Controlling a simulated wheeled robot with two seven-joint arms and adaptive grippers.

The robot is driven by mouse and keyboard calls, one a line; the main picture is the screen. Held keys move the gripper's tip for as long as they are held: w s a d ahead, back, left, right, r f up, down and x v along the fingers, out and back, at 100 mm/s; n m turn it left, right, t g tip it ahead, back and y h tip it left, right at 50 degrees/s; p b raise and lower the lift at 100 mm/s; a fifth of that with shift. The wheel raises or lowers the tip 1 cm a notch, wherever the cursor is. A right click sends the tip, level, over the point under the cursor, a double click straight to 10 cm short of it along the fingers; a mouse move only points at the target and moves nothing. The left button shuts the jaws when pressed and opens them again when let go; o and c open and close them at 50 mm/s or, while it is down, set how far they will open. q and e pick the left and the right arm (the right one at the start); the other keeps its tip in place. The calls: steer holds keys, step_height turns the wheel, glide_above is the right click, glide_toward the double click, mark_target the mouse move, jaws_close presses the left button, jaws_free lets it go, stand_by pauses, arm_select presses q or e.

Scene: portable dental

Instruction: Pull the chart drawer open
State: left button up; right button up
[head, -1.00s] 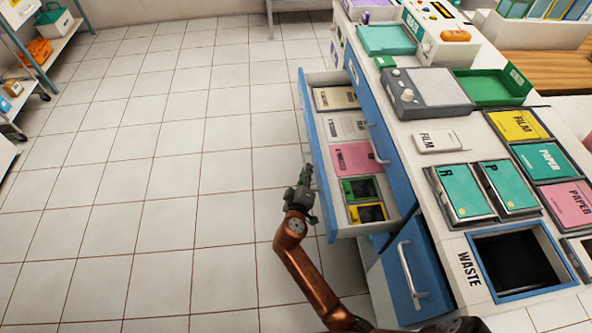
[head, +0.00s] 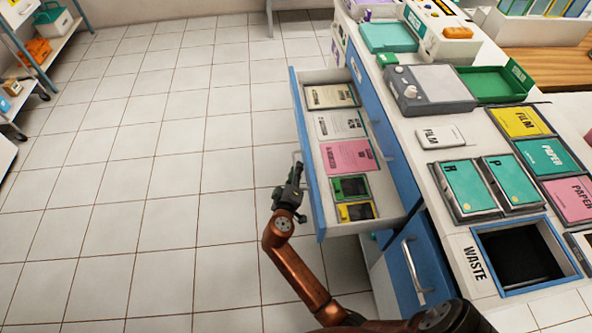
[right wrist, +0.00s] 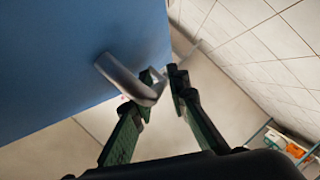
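The chart drawer (head: 308,185) stands pulled out from the blue-fronted cabinet, with its folders and small frames showing inside. Its grey bar handle (head: 297,160) is on the outer face of the blue front. My right gripper (head: 289,196) is just outside that front, near the handle's lower end. In the right wrist view, the handle (right wrist: 122,76) ends beside the left finger of my right gripper (right wrist: 163,78). Whether a finger touches the handle I cannot tell. My left gripper is out of view.
The counter (head: 450,235) to the right carries a grey device (head: 428,88), green trays, labelled pads and a waste opening (head: 520,252). Another blue drawer front (head: 415,265) with a handle is below. Tiled floor to the left is clear up to a shelf cart (head: 40,50).

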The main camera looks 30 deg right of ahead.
steer(key=shift+r, duration=0.1)
step_height(320, 180, up, 10)
steer(key=shift+r, duration=0.1)
stand_by(0.5)
steer(key=shift+f, duration=0.2)
